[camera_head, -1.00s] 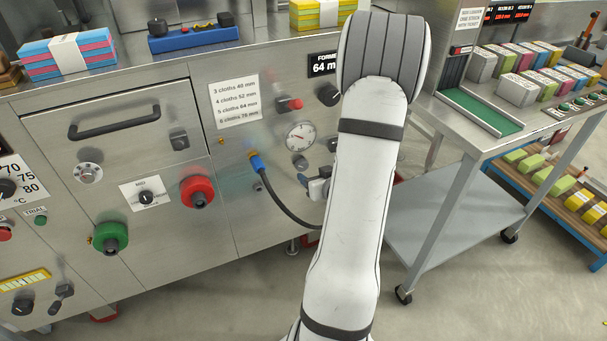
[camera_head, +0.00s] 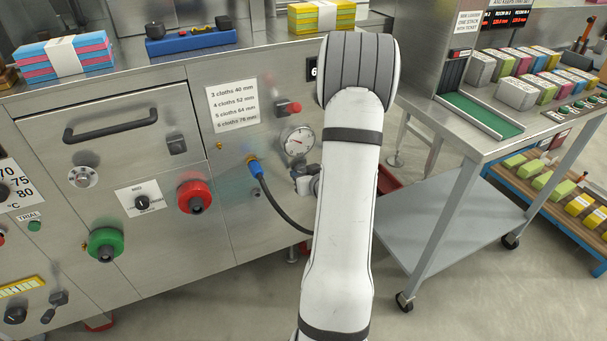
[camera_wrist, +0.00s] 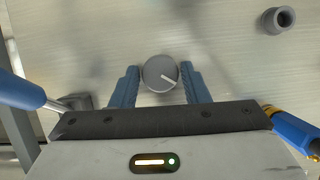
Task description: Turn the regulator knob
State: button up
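A round grey knob (camera_wrist: 160,73) with a white pointer line shows in the wrist view, on a pale metal panel. My gripper (camera_wrist: 160,82) has its two blue fingers apart, one on each side of the knob. Thin gaps seem to show beside the knob; I cannot tell whether the fingers touch it. In the head view, a round white pressure gauge (camera_head: 297,141) sits on the steel machine front, with grey fittings (camera_head: 303,180) below it. My white arm hides my gripper and the panel behind it there.
A blue hose connector (camera_head: 256,168) with a dark hose is left of my arm. A red knob (camera_head: 194,197) and a green knob (camera_head: 105,244) stick out farther left. A steel trolley (camera_head: 440,215) stands at right. A grey round fitting (camera_wrist: 278,20) is at the wrist view's upper right.

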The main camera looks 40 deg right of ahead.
jog(key=c, duration=0.6)
jog(key=shift+o, duration=0.2)
jog(key=shift+p, duration=0.45)
jog(key=m+y+p, duration=0.2)
jog(key=m+p, duration=0.1)
jog(key=shift+s+d+r+t+p, duration=0.1)
jog(key=shift+d+t+p, duration=0.05)
jog(key=shift+t+p, duration=0.15)
jog(key=shift+d+m+t+y+p, duration=0.1)
jog(key=shift+m+t+y+p, duration=0.3)
jog(key=shift+m+y+p, duration=0.65)
jog(key=shift+f+m+t+p, duration=0.25)
jog(key=shift+m+t+p, duration=0.15)
jog(key=shift+m+p, duration=0.65)
jog(key=o, duration=1)
